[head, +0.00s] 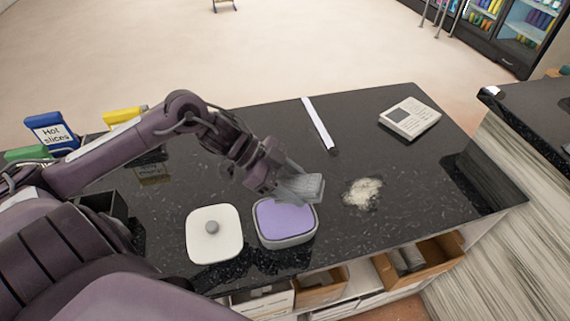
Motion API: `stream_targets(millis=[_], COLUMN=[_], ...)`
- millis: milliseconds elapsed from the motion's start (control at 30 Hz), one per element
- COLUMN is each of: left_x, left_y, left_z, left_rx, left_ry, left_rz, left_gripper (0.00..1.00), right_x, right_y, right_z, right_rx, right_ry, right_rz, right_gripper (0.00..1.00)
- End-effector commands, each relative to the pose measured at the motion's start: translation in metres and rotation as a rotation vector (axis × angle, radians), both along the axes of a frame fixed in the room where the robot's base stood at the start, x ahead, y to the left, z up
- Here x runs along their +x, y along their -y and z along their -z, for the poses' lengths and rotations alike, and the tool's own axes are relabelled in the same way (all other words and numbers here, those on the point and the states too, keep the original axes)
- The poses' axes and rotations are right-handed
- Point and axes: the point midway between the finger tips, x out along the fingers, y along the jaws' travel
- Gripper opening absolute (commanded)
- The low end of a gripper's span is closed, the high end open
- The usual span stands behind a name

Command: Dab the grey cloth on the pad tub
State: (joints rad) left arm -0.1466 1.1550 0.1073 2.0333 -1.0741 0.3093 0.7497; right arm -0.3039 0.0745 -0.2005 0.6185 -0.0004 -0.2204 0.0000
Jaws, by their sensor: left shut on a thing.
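The pad tub (286,241) is a grey rounded-square tub with a purple pad (284,219) inside, standing open on the black counter. The grey cloth (309,188) is a folded block held at the tip of my left gripper (290,186). My left gripper is shut on the cloth. The cloth is over the back right edge of the tub in the picture; I cannot tell whether it touches the tub. A white lid (214,236) with a grey knob lies just left of the tub. My right gripper is not in view.
A pile of pale crumbs or powder (362,193) lies right of the tub. A white strip (318,124) and a white device (409,117) lie farther back.

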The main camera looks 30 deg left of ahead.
Motion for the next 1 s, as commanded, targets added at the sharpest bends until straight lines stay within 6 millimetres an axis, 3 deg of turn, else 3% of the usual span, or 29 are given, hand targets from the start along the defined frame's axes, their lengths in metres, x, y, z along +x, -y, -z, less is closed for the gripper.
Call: stream_targets(millis=[600,1000], left_x=[0.000,0.000], left_y=[0.001,0.001], left_z=[-0.002,0.040], left_rx=[-0.003,-0.003], left_ry=[-0.002,-0.001], left_rz=[-0.002,-0.003], left_gripper=[0.31,0.31], right_x=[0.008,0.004], right_y=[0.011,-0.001], right_z=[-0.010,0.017], right_rx=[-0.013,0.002], right_ry=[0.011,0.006], right_rz=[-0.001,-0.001], right_gripper=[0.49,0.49])
